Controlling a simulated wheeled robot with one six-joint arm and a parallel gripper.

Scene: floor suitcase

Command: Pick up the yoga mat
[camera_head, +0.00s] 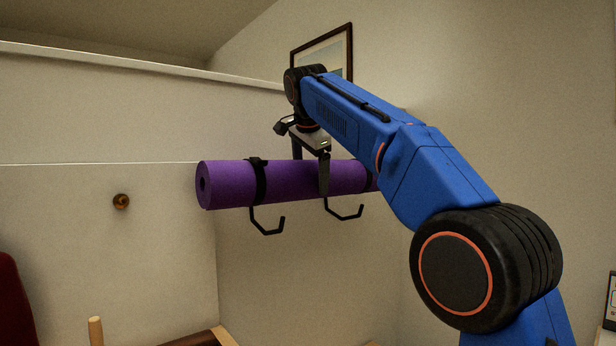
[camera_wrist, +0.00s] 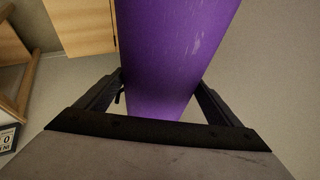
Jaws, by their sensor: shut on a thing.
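The yoga mat (camera_head: 222,184) is a rolled purple cylinder with dark straps, lying roughly level in the head view. My gripper (camera_head: 311,180) reaches down over its middle from above, with a finger on the near side. In the wrist view the purple mat (camera_wrist: 172,50) fills the space between the two fingers of my gripper (camera_wrist: 162,98), which is shut on it. Two black hooks (camera_head: 268,230) show just below the mat on the wall; I cannot tell whether the mat touches them. The far end of the mat is partly hidden behind my arm.
A framed picture (camera_head: 335,45) hangs on the wall behind my arm. A round brown knob (camera_head: 121,201) is on the white panel at left. A dark red object (camera_head: 14,305) stands at the lower left. A wooden cabinet (camera_wrist: 82,25) shows in the wrist view.

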